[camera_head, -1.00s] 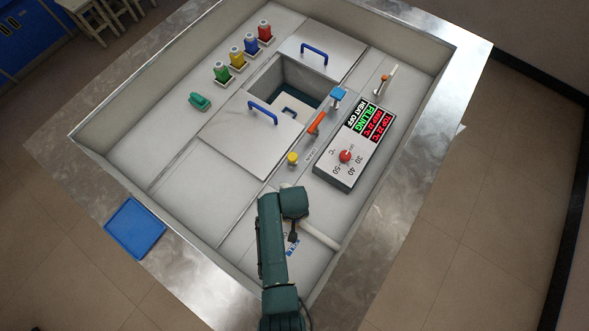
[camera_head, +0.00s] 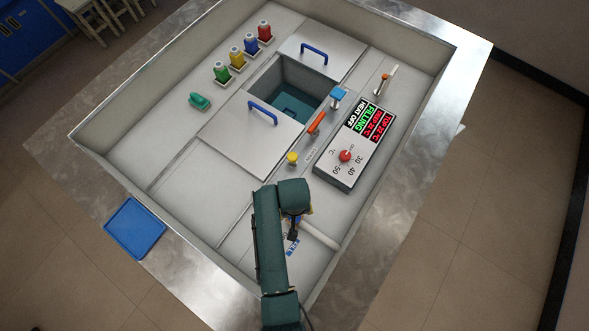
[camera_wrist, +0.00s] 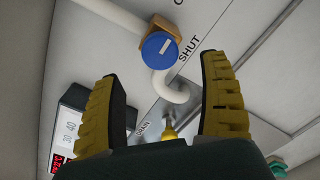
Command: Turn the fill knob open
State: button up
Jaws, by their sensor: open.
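The fill knob (camera_wrist: 158,52) is a round blue knob with a white bar mark, on a brown valve body (camera_wrist: 180,34) along a white pipe (camera_wrist: 112,14). The word SHUT is printed beside it; another label is cut off at the top edge. My gripper (camera_wrist: 163,68) is open, its yellow-and-black fingers spread below and to either side of the knob in the wrist view. In the head view, my gripper (camera_head: 293,232) covers most of the knob's area near the pipe's end.
A control box (camera_head: 335,178) shows FILLING and HEAT OFF and has a red dial (camera_head: 346,155). A yellow knob (camera_head: 292,158) by the DRAIN label and an orange lever (camera_head: 316,122) stand nearby. The open basin (camera_head: 290,100) contains teal water.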

notch_tip(320, 180, up, 5)
jog(key=shift+r, duration=0.1)
dwell(0.6)
jog(key=w+d+r+m+t+p, duration=0.1)
jog(key=w+d+r+t+p, duration=0.3)
jog(key=r, duration=0.7)
jog(key=w+a+r+t, duration=0.1)
jog(key=w+r+t, duration=0.3)
jog(key=r, duration=0.7)
jog(key=w+d+r+m+t+p, duration=0.1)
jog(key=w+d+r+t+p, duration=0.1)
jog(key=w+r, duration=0.6)
jog(key=s+r+t, duration=0.4)
jog(key=r, duration=0.7)
jog(key=s+d+r+t, duration=0.1)
jog(key=s+r+t, duration=0.3)
jog(key=r, duration=0.7)
jog(key=s+d+r+t, duration=0.1)
jog(key=s+r+t, duration=0.3)
jog(key=r, duration=0.8)
jog(key=shift+m+h+p, duration=0.3)
jog(key=shift+m+h, duration=0.1)
